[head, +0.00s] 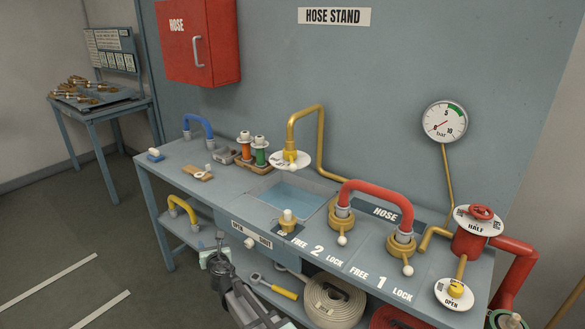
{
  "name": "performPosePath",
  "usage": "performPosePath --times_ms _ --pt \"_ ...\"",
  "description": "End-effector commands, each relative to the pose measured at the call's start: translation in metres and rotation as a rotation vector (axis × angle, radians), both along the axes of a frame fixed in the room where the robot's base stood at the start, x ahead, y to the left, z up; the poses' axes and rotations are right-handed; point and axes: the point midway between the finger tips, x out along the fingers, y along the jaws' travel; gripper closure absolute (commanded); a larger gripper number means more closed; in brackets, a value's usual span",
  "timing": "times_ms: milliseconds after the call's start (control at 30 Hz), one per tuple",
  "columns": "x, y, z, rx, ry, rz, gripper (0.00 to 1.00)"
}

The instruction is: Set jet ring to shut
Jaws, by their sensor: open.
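No part is legibly named jet ring, so I cannot tell for sure which one it is. A white disc with a yellow knob (454,291) sits at the front right of the bench, with OPEN readable at its lower edge. A similar white disc (284,162) sits at the end of the brass spout, its lettering too small to read. A brass nozzle-like piece (287,221) stands on the bench front. OPEN and SHUT labels (250,236) mark the bench's front edge by a pale knob. My gripper (218,252) is open, low before the bench, apart from these parts and partly hard to make out.
A red hose bridge (378,190) arches between two brass couplings with FREE and LOCK marks. A red valve (470,235) has a disc showing HALF. A gauge (444,121) hangs on the wall. A coiled hose (334,303) lies on the lower shelf. Floor is clear at left.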

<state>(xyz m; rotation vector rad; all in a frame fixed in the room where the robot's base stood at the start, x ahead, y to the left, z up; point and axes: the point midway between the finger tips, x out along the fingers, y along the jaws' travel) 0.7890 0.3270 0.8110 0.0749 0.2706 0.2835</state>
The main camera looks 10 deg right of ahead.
Motion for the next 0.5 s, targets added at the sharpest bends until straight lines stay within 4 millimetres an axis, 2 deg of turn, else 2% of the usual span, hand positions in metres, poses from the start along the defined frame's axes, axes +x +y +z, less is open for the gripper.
performPosePath --times_ms 33,100,167,267,367,500 --pt "0.002 0.012 0.02 -0.043 -0.048 0.045 0.45" --pt "0.003 0.021 0.043 -0.098 -0.104 0.093 0.45" --pt "0.004 0.024 0.062 -0.136 -0.147 0.121 0.45" --pt "0.006 0.017 0.091 -0.175 -0.203 0.138 0.45" --pt "0.008 -0.011 0.121 -0.185 -0.24 0.113 0.45" --pt "0.011 -0.07 0.152 -0.143 -0.252 0.025 0.45"
